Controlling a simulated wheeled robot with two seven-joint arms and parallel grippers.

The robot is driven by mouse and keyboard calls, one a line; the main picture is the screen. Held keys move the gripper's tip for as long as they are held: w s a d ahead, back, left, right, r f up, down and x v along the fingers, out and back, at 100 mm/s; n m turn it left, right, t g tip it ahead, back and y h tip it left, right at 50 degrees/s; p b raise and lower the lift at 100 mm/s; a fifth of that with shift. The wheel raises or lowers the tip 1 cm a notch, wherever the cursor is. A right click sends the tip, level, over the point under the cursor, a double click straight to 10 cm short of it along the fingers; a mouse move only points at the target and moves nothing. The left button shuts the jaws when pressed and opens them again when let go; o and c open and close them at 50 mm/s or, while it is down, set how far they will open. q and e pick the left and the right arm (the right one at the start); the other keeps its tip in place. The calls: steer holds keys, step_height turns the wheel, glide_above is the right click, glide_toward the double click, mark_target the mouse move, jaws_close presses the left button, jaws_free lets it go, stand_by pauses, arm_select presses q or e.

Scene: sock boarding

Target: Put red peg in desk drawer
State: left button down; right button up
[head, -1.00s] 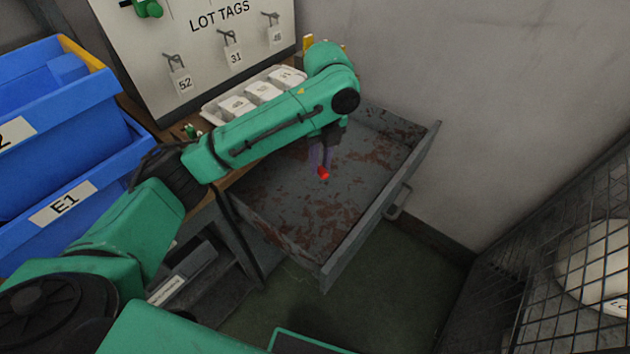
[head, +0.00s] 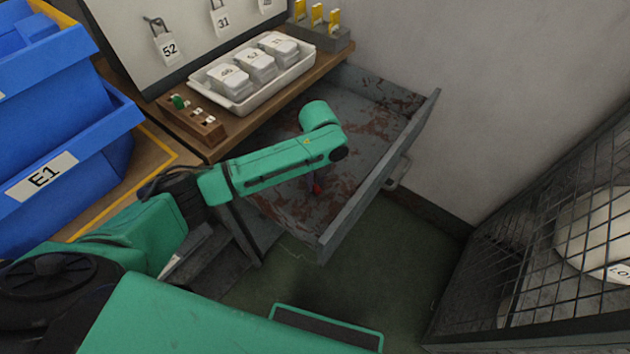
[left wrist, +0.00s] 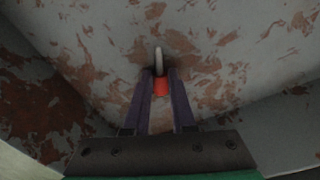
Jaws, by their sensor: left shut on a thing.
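The red peg (head: 317,188) is held inside the open desk drawer (head: 340,244). In the left wrist view the red peg (left wrist: 161,88) sits between my two purple fingertips, with a pale grey rod-like part sticking out beyond the red. My left gripper (left wrist: 160,92) is shut on it and points down at the rust-stained drawer bottom. I cannot tell whether the peg touches the drawer bottom. My right gripper is not in view.
Blue bins (head: 75,165) stand left. A wire cage (head: 560,230) stands right.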

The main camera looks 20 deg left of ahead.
arm_select(q)
steer(key=c, duration=0.7)
jaws_free()
steer(key=shift+c, duration=0.2)
step_height(320, 180, up, 12)
steer(key=p, duration=0.1)
steer(key=shift+w+d, duration=0.2)
